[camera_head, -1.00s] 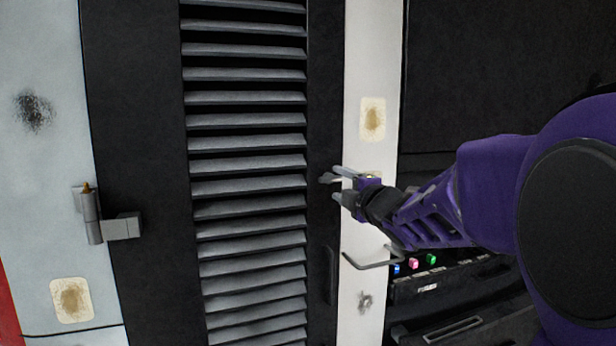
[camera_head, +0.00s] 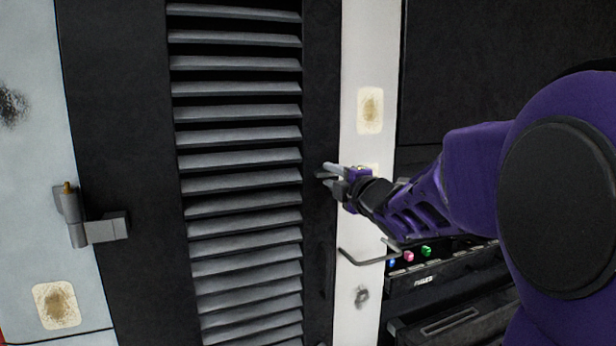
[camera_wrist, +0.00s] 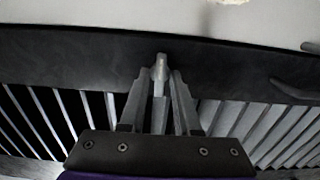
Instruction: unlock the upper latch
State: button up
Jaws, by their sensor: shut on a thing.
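The upper latch (camera_wrist: 160,66) is a small grey lever on the black edge strip of a louvred door (camera_head: 110,150). In the wrist view its tip shows between the fingertips of my gripper (camera_wrist: 158,85). In the head view my gripper (camera_head: 331,177) reaches in from the right, at the door's right edge. It is shut on the latch. The fingers and the small size hide most of the latch in the head view, so its exact turn is hard to tell.
A grey hinge (camera_head: 92,225) is at the door's left. A white post (camera_head: 362,45) stands right of the door, with a bent grey bar (camera_head: 368,256) in front. A dark panel with coloured buttons (camera_head: 409,256) is below my arm. A dark handle (camera_wrist: 295,90) shows right in the wrist view.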

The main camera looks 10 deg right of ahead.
grip_shut()
jog(key=shift+m, duration=0.3)
jog(key=m, duration=0.3)
jog(key=shift+r+m+p, duration=0.1)
jog(key=shift+m+p, duration=0.2)
jog(key=m+p, duration=0.1)
jog(key=m, duration=0.2)
jog(key=shift+m, duration=0.3)
jog(key=m+p, duration=0.2)
jog(key=m, duration=0.8)
jog(key=shift+p, duration=0.3)
